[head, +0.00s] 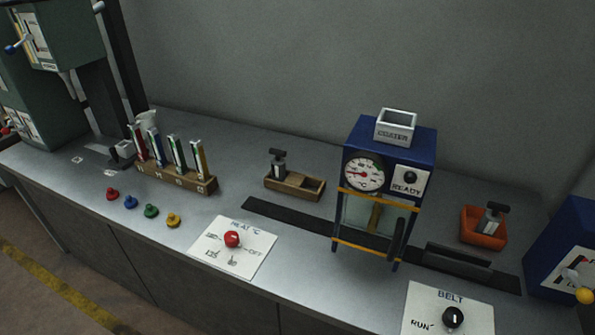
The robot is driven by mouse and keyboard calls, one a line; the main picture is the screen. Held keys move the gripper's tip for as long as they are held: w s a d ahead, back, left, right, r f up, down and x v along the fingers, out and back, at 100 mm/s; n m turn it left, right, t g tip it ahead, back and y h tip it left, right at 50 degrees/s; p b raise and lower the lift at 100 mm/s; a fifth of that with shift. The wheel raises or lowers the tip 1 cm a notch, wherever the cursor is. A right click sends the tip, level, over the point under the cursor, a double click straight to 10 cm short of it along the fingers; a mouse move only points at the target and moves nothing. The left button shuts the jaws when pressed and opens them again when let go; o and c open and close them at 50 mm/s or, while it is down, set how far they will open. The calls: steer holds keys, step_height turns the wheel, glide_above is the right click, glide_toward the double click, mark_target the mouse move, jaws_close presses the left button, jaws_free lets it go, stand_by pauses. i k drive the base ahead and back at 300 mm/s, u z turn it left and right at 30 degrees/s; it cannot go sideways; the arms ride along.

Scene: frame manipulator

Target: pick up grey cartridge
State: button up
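No single thing is plainly marked as the grey cartridge. A dark grey upright piece with a flat top (278,163) stands in the left part of a wooden tray (293,193) at the middle of the bench. A similar grey piece (491,219) stands tilted in an orange tray (467,230) at the right. A small dark grey block (122,153) sits at the left, beside the wooden rack (188,182). My gripper is not in view.
The rack holds several coloured upright tubes, with coloured knobs on the bench edge before it. A blue coater machine (413,150) stands over a dark belt strip (300,222) between the trays. Heat (215,255) and belt (425,320) panels lie in front. A green machine (35,95) stands left.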

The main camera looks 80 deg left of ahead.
mark_target(278, 162)
steer(key=z, duration=0.05)
steer(key=k, duration=1.95)
steer(key=u, duration=2)
steer(key=i, duration=0.45)
steer(key=u, duration=0.1)
